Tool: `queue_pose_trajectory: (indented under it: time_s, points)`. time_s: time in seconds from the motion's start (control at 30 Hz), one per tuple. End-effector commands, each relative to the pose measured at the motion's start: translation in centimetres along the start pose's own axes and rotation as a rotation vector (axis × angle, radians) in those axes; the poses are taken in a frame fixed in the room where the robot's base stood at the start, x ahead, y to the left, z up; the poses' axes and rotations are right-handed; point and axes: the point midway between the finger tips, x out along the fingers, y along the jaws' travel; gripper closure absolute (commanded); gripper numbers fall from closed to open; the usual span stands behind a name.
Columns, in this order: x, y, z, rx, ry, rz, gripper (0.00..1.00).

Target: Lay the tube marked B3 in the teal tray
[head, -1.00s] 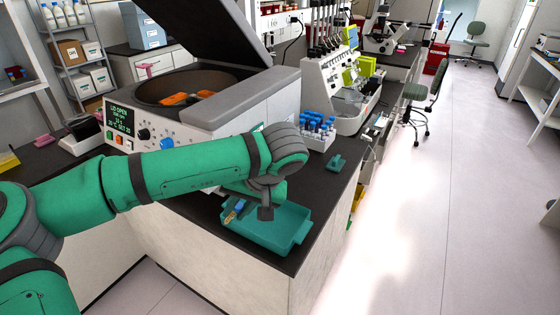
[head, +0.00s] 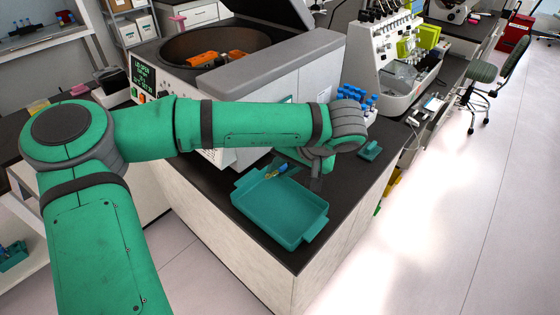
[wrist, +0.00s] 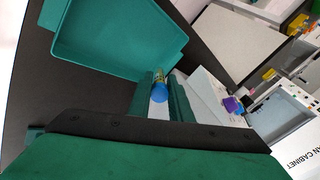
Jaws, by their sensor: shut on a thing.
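The teal tray (head: 282,215) lies on the black bench top near its front corner and looks empty inside. In the wrist view the tray (wrist: 110,40) is at the upper left. My gripper (head: 283,170) is shut on a tube (head: 275,172) at the tray's back edge. In the wrist view the tube (wrist: 158,92), with a blue cap and a yellowish part, sits between the green fingers of my gripper (wrist: 160,98). The cap faces the camera. No marking on the tube is readable. Whether the tube touches the tray cannot be told.
A rack of blue-capped tubes (head: 358,97) stands behind my wrist, with a small teal block (head: 370,150) right of it. An open-lidded centrifuge (head: 235,85) stands at the back left. Bare bench top lies right of the tray.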

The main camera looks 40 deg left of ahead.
Motion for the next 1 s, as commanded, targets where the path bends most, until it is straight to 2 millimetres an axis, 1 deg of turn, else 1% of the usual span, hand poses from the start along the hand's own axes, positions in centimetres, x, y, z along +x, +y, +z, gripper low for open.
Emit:
queue_pose_trajectory:
  time_s: [0.2,0.4,0.5,0.7,1.0]
  points:
    - [2.2,1.3,0.8,0.001,-0.001,0.000,1.00]
    - [4.3,1.9,1.6,-0.009,-0.008,0.001,1.00]
    - [5.0,2.2,1.8,-0.009,-0.008,-0.001,1.00]
    - [5.5,2.9,1.9,-0.005,-0.003,0.000,1.00]
    - [5.5,3.1,1.9,-0.002,-0.001,0.000,1.00]
